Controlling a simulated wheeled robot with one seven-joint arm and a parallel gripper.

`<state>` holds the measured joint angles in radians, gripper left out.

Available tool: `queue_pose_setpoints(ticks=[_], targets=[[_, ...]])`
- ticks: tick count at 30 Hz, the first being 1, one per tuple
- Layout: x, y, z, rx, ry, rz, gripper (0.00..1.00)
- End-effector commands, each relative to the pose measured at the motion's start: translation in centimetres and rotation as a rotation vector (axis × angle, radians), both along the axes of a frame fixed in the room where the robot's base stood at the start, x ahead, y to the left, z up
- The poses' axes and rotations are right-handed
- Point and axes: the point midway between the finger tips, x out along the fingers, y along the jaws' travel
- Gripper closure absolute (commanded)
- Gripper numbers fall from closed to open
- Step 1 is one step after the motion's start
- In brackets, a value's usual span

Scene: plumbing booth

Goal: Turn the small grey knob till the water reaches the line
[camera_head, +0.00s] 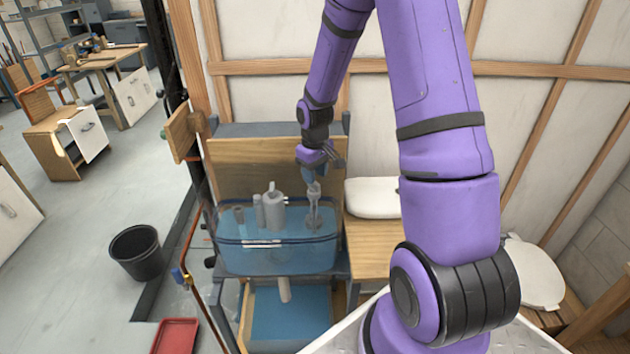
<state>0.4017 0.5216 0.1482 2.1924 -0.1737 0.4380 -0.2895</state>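A clear tank (252,262) of blue water stands in front of a wooden panel. A grey valve post (313,210) stands in the tank's right part, with a small grey knob (314,188) that seems to be at its top. My gripper (311,174) reaches down from above to the top of this post. Its fingers are small and partly hidden, so I cannot tell whether they touch the knob or are closed on it. A short pale line (228,244) shows on the tank's front wall. The exact water level against it is hard to read.
A larger grey fitting (272,210) stands mid-tank, left of the post. A white lid (372,198) lies right of the tank. A copper pipe (192,270) runs along the left. A black bucket (137,252) and red tray (175,336) are on the floor.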

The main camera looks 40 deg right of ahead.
Motion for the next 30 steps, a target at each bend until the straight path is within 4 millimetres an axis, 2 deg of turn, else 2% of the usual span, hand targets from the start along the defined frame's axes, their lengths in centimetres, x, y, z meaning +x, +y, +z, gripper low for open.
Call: queue_pose_setpoints(ticks=[1,6,12,18,30], targets=[[0.1,-0.1,1.2,-0.001,-0.004,-0.001,0.61],[0.1,-0.1,4.3,-0.002,-0.004,-0.002,0.61],[0.1,0.0,6.7,-0.002,-0.002,0.0,0.61],[0.0,0.0,7.4,0.0,0.0,0.0,0.61],[0.0,0.0,7.4,0.0,0.0,0.0,0.61]])
